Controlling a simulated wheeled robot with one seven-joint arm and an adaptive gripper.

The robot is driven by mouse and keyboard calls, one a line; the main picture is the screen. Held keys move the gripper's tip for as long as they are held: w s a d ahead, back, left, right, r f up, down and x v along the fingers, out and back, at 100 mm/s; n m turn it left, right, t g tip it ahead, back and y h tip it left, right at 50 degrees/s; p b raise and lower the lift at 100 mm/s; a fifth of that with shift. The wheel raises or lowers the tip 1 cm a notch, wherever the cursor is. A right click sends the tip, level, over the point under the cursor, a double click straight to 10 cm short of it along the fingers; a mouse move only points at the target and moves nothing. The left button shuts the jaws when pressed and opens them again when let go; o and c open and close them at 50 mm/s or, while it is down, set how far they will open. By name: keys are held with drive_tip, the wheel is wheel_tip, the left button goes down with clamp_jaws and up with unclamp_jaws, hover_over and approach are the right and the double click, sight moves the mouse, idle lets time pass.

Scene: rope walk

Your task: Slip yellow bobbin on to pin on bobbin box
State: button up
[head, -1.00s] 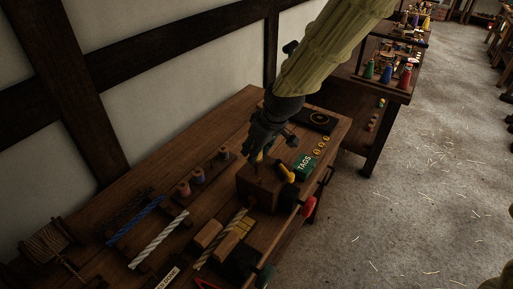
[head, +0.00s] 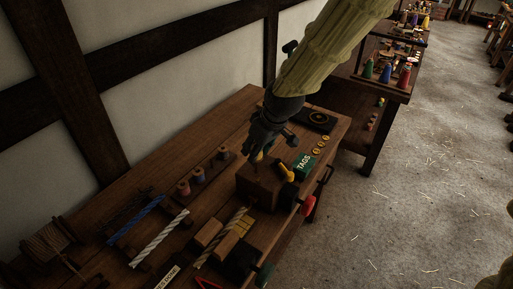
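The bobbin box (head: 258,188) is a dark brown wooden block near the right end of the bench. My gripper (head: 257,158) points down right over its top. A small yellow piece, seemingly the yellow bobbin (head: 259,157), shows at the fingertips, close above or touching the box top. The fingers are dark and small here, so I cannot tell whether they grip it. The pin is hidden or too small to make out.
A rack of bobbins (head: 198,176) stands left of the box. A yellow-and-black object (head: 287,173) and a green TAGS box (head: 303,166) are close on its right. Rope samples (head: 158,236) and wooden blocks (head: 209,233) lie in front.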

sight(256, 163)
drive_tip(key=shift+f+b, duration=1.3)
drive_tip(key=shift+f, duration=1.75)
drive_tip(key=o, duration=1)
drive_tip(key=shift+c, duration=0.2)
drive_tip(key=v, duration=1.2)
drive_tip(key=shift+r, duration=0.1)
